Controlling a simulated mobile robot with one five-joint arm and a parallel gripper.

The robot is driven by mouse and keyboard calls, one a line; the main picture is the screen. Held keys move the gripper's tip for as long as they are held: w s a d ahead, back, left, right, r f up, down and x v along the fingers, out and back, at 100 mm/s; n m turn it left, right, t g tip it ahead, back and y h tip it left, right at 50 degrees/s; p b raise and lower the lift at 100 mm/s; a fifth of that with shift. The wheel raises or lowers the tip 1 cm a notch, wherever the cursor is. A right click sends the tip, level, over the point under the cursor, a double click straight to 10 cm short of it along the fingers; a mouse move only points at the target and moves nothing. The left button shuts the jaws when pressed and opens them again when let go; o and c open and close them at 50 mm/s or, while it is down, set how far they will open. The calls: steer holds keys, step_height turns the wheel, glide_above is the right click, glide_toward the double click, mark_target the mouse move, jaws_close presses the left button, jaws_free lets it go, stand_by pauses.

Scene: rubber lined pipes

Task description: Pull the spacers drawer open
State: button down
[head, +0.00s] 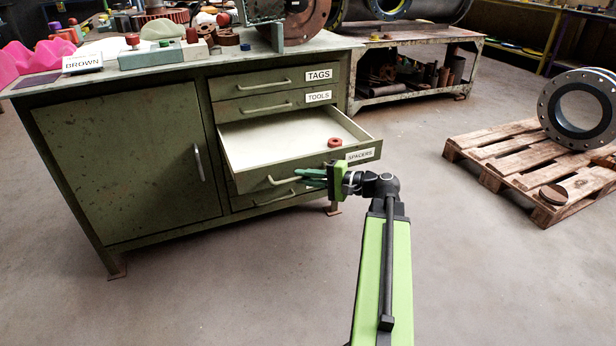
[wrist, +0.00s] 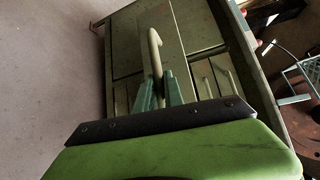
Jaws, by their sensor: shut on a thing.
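The spacers drawer (head: 262,158) is in the green workbench cabinet, below the drawers labelled TAGS and TOOLS. It stands pulled out, with its pale inside showing and a small red ring (head: 335,142) in it near the front right. A white SPACERS label (head: 360,155) is on its front. My gripper (head: 303,177) is at the drawer's handle (head: 283,180), its green fingers shut on the handle's right part. In the wrist view the handle (wrist: 155,55) runs up from between the fingers (wrist: 162,92).
A cabinet door (head: 125,165) with a handle is left of the drawers. Another drawer (head: 255,198) is below, partly hidden. A wooden pallet (head: 500,160) with a flanged pipe (head: 545,110) stands to the right. The floor in front is clear.

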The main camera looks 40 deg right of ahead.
steer(key=shift+a, duration=0.55)
steer(key=c, duration=1.5)
jaws_free()
steer(key=shift+o, duration=0.2)
steer(key=shift+d, duration=0.1)
steer(key=p+v, duration=0.2)
steer(key=v, duration=1.5)
steer(key=shift+d, duration=0.2)
